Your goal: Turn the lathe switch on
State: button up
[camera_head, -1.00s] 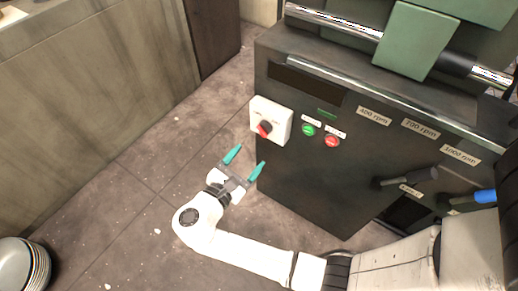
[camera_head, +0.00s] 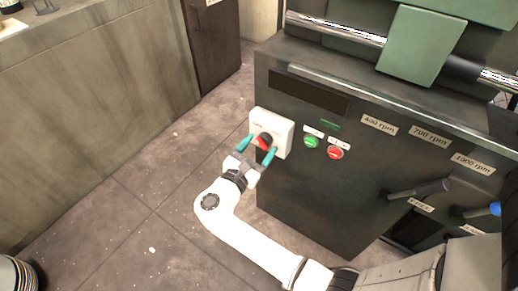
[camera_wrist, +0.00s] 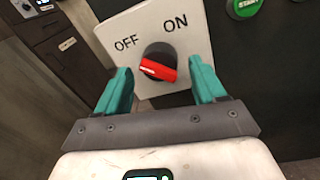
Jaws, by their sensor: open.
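The lathe switch is a white box (camera_head: 282,125) on the left end of the dark machine front. Its round black knob with a red handle (camera_wrist: 157,68) sits below the words OFF and ON in the wrist view. Whether the fingertips touch the box is unclear.
The green button (camera_head: 311,142) and red button (camera_head: 335,152) are just right of the switch. Floor (camera_head: 150,190) is free at left.

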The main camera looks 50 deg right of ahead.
jog(key=shift+d, duration=0.2)
jog(key=c, duration=1)
jog(key=shift+c, duration=0.2)
jog(key=shift+m, duration=0.4)
jog(key=shift+w+f+m+g+h+b, duration=0.1)
jog(key=shift+m+g+h+b, duration=0.15)
jog(key=shift+m+b, duration=3.15)
jog(key=shift+w+m+g+h+b, duration=0.25)
jog(key=shift+m+b, duration=0.8)
jog(key=shift+m, duration=4.55)
jog(key=shift+s, duration=0.15)
